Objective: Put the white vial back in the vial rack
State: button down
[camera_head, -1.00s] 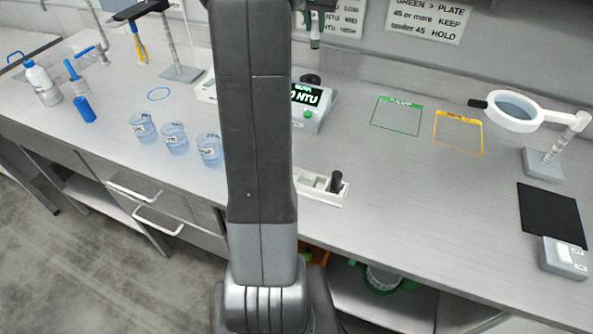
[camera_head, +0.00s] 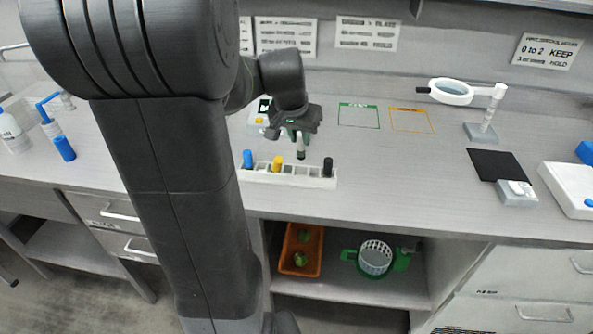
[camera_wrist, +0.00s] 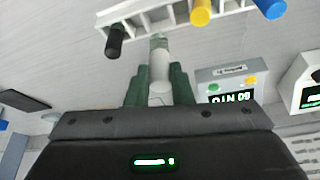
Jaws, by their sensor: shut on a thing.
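My gripper (camera_head: 297,135) points down with its green fingers shut on the white vial (camera_wrist: 159,65). In the head view the vial (camera_head: 301,152) hangs beneath the fingers, looking dark at its lower end. The vial rack (camera_head: 245,176) is a white strip on the bench, with a blue, a yellow and a black-capped vial in it and empty slots between the yellow and the black. The held vial's end appears just above or behind the rack's back edge by these slots. In the wrist view its end lies close to the rack (camera_wrist: 140,10); I cannot tell whether they touch.
A turbidity meter (camera_wrist: 232,80) stands near the gripper, partly hidden in the head view. Green (camera_head: 358,115) and yellow (camera_head: 410,120) outlined squares lie empty at the back. A magnifier (camera_head: 452,92) and a black mat (camera_head: 496,165) are at the right.

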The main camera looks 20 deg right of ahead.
aim_at(299, 155)
jog(key=shift+f, duration=3.55)
jog(key=shift+f+b, duration=0.2)
jog(key=shift+b, duration=0.1)
jog(key=c, duration=1.3)
grip_release()
jog(key=shift+r, duration=0.1)
jog(key=shift+r+p, duration=0.3)
jog(key=shift+r, duration=0.15)
jog(key=v, duration=1.1)
jog(key=shift+s+a+r, duration=0.1)
jog(key=shift+r, duration=0.05)
